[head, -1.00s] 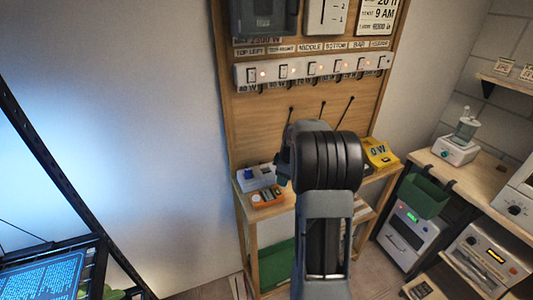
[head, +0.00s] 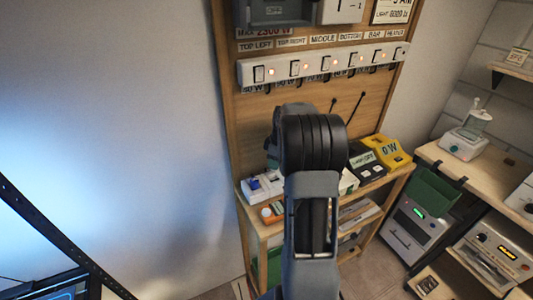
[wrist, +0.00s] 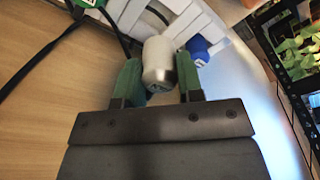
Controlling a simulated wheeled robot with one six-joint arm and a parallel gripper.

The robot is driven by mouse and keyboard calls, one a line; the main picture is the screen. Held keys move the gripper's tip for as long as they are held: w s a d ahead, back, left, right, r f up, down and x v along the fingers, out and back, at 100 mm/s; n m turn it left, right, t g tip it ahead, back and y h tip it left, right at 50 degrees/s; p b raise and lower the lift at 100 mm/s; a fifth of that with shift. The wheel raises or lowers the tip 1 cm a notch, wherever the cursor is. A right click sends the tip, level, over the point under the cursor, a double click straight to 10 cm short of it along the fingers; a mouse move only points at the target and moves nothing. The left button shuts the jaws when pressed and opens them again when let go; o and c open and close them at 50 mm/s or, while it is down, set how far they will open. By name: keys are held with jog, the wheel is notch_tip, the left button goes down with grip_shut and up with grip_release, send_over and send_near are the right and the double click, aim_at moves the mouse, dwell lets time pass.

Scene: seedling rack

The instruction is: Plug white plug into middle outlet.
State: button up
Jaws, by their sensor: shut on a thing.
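My gripper (wrist: 158,76) is shut on the white plug (wrist: 158,58), a pale rounded cylinder between its two green fingers in the wrist view. Just beyond the plug is a white outlet strip (wrist: 222,32) with a blue plug (wrist: 197,48) in it. I cannot tell whether the white plug touches the strip, and the middle outlet cannot be made out. In the head view my arm hides my gripper and the white plug. The white strip (head: 250,196) with its blue plug (head: 252,184) shows on the shelf left of my arm.
A wooden board carries a labelled switch row (head: 322,64), with dark cords below it. An orange-and-green item (head: 271,212) lies at the shelf's front left. A black cable (wrist: 35,72) crosses the wrist view's left.

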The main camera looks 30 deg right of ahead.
jog(key=shift+w, duration=0.25)
jog(key=shift+f+b, duration=2.25)
jog(key=shift+f, duration=1)
jog(key=o, duration=1.1)
jog(key=shift+r, duration=0.15)
jog(key=r, duration=0.4)
jog(key=s+r, duration=0.1)
jog(key=r, duration=0.4)
jog(key=d+r+b, duration=0.1)
jog(key=r, duration=0.3)
jog(key=shift+s+d+r, duration=0.1)
jog(key=shift+s+r, duration=0.1)
jog(key=shift+s, duration=0.15)
